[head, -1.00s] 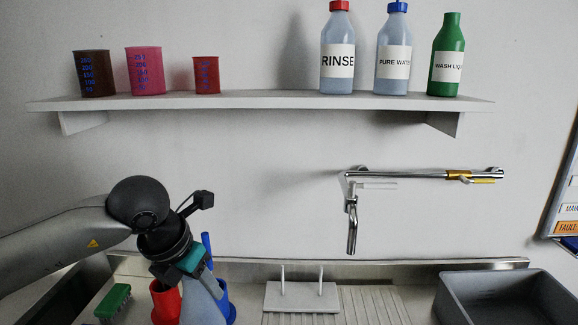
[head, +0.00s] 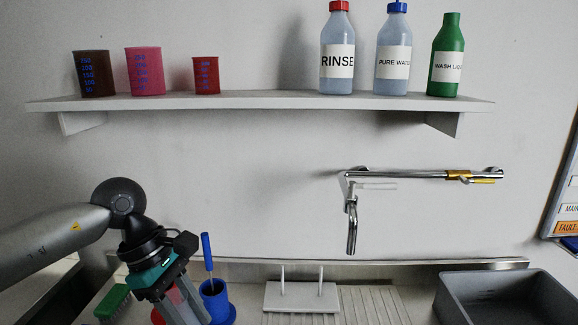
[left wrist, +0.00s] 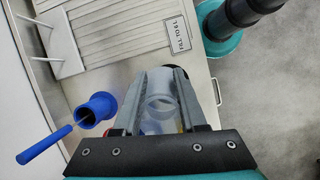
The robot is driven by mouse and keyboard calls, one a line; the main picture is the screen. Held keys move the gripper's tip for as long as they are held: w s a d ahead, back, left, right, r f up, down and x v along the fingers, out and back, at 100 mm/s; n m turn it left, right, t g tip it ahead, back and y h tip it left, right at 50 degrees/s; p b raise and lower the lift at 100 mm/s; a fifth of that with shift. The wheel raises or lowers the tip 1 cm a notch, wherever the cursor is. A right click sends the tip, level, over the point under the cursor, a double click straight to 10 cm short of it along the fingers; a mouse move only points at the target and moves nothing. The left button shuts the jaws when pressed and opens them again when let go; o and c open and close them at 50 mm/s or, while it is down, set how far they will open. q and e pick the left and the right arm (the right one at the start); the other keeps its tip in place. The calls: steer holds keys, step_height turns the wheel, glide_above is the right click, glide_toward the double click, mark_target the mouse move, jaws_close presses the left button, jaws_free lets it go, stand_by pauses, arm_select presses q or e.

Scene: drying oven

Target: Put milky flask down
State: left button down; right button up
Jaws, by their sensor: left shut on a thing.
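My left gripper (head: 182,304) is low at the left in the head view, tilted downward. In the left wrist view the left gripper (left wrist: 160,82) is shut on a clear, slightly cloudy flask (left wrist: 160,108) held between its two grey fingers. The flask's lower end and whatever is directly beneath it are hidden, so I cannot tell whether it touches the surface. My right gripper is not in view.
A blue holder (head: 219,304) with a blue-handled brush (head: 207,252) stands close beside my left gripper. A green brush (head: 113,300) lies left. A white pegged stand (head: 301,297) and ribbed drainer (head: 371,304) are right, then a grey basin (head: 508,300).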

arm_select(q)
steer(key=s+m, duration=0.1)
steer(key=m, duration=0.1)
steer(key=s+m+g+y, duration=0.1)
steer(key=m, duration=0.1)
steer(key=m+g, duration=0.1)
steer(key=m, duration=0.2)
steer(key=shift+s+f, duration=0.1)
steer(key=shift+s, duration=0.3)
steer(key=s+m+y, duration=0.1)
steer(key=m, duration=0.1)
steer(key=s+m+g+y, duration=0.1)
steer(key=m, duration=0.2)
steer(key=s+m+y, duration=0.1)
steer(key=m, duration=0.2)
steer(key=shift+s+a, duration=0.15)
steer(key=shift+s, duration=0.1)
steer(key=shift+g, duration=0.3)
